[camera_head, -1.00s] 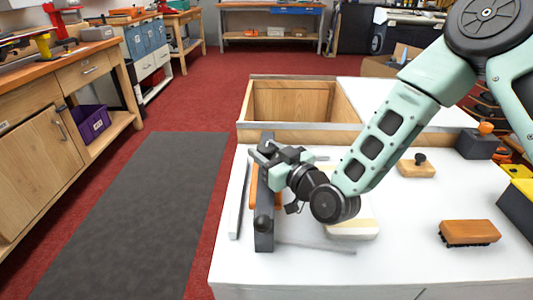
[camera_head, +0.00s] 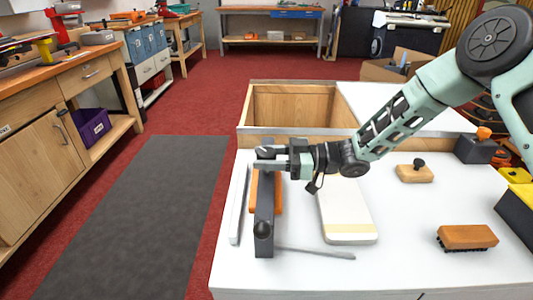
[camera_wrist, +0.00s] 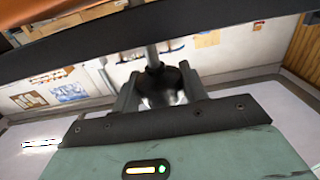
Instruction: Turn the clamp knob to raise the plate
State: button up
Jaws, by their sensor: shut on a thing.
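The clamp is a dark grey bar (camera_head: 264,200) lying lengthwise near the left side of the white bench top. An orange-brown piece (camera_head: 278,195) shows beneath the bar. A round dark knob (camera_head: 262,229) stands near the bar's near end. My gripper (camera_head: 268,160) is at the bar's far end. In the wrist view its fingers (camera_wrist: 157,90) are shut around another dark clamp knob (camera_wrist: 160,72), with a metal rod above it and the dark bar (camera_wrist: 150,28) across the top. The fingers hide part of this knob. I cannot tell the plate's height.
A white-and-cream block (camera_head: 345,215) lies right of the clamp, with a thin metal rod (camera_head: 315,252) in front. A pale strip (camera_head: 238,205) lies left. A brush (camera_head: 467,237) and a knobbed wooden block (camera_head: 415,172) sit further right. An open wooden bin (camera_head: 290,103) is behind.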

jog(key=shift+d+f+n+g, duration=0.1)
jog(key=shift+f+n+g, duration=0.1)
jog(key=shift+n+g, duration=0.35)
jog(key=shift+f+n+g, duration=0.2)
jog(key=shift+n+g, duration=0.05)
jog(key=shift+g, duration=0.5)
jog(key=shift+s+g, duration=0.1)
jog(key=shift+g, duration=0.2)
jog(key=o, duration=1)
jog(key=shift+c, duration=0.2)
jog(key=shift+r, duration=0.15)
jog(key=shift+p, duration=0.3)
jog(key=w+d+p, duration=0.1)
jog(key=w+d, duration=0.1)
jog(key=d, duration=1.5)
jog(key=shift+w, duration=0.4)
